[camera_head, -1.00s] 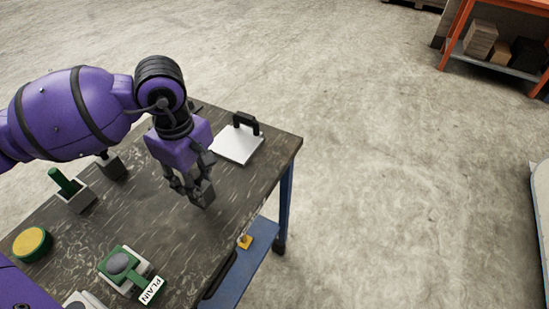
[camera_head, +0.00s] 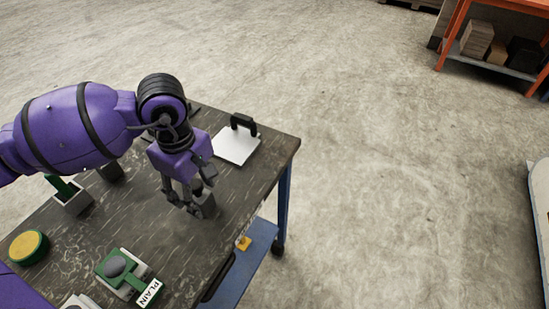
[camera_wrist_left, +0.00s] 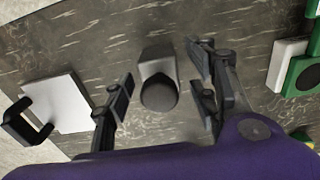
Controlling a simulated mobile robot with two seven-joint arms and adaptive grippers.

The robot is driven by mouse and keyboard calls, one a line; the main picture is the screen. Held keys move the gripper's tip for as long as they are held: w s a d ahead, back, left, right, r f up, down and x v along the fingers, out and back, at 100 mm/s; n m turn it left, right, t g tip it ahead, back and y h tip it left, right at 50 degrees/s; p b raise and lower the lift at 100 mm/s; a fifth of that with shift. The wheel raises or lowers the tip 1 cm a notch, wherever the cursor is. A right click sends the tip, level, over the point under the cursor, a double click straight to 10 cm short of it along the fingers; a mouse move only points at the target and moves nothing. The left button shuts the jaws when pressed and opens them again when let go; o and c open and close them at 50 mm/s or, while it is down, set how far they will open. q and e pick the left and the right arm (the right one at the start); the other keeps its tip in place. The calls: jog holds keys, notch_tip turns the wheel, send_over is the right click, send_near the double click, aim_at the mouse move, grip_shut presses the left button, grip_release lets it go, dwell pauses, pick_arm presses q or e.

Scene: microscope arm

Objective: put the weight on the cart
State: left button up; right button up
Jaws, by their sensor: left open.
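The weight, a dark grey block with a round knob (camera_wrist_left: 158,78), stands on the table between the fingers of my left gripper (camera_wrist_left: 160,88) in the left wrist view. Gaps show on both sides of it, so the gripper is open and not holding it. In the head view my left gripper (camera_head: 190,198) points down at the table, with the grey block (camera_head: 206,208) at its fingertips, partly hidden. The dark table (camera_head: 225,195) has blue legs, a blue lower shelf (camera_head: 246,262) and a black wheel, so it may be the cart. My right gripper is not in view.
A white plate with a black handle (camera_head: 237,146) lies at the far corner. A green device labelled PLAIN (camera_head: 118,267), a yellow-topped round button (camera_head: 28,247), a green-handled block (camera_head: 73,200) and another dark block (camera_head: 111,172) share the table. Open floor lies to the right.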

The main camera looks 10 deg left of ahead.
pick_arm(q)
notch_tip(320, 180, up, 12)
jog(key=shift+s+r, duration=0.1)
jog(key=shift+r, duration=0.05)
dwell(0.3)
